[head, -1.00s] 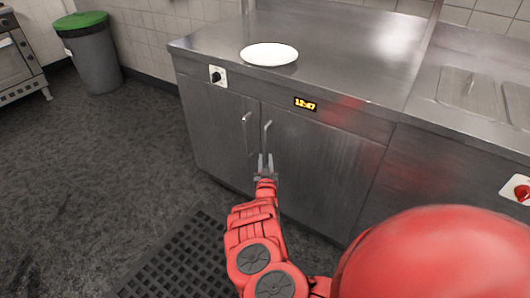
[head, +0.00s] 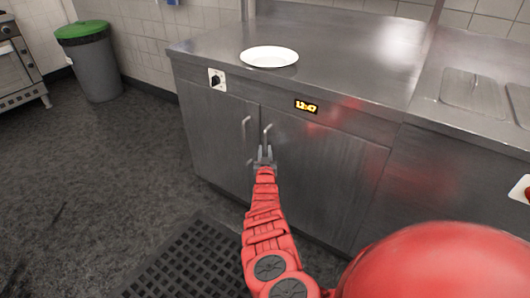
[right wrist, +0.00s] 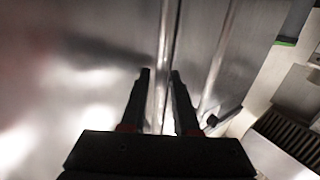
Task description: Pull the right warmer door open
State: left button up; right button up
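The right warmer door (head: 320,175) is a flat steel panel under the counter and looks closed. Its vertical bar handle (head: 267,134) is near the door's left edge. My right gripper (head: 264,152) is at the lower part of this handle. In the right wrist view the two dark fingers (right wrist: 160,75) are spread, with the handle bar (right wrist: 166,45) running between them and a gap showing. I cannot tell whether either finger touches it. The left warmer door (head: 218,130) is also closed, with its own handle (head: 246,130) close beside. My left gripper is out of view.
A white plate (head: 269,57) lies on the steel counter (head: 345,50) above. A black knob (head: 215,80) and a lit clock display (head: 306,106) are on the front panel. A black floor mat (head: 190,262) lies in front. Open floor is at the left, with a green-lidded bin (head: 92,65) behind.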

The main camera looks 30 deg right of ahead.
grip_shut()
dwell(1.3)
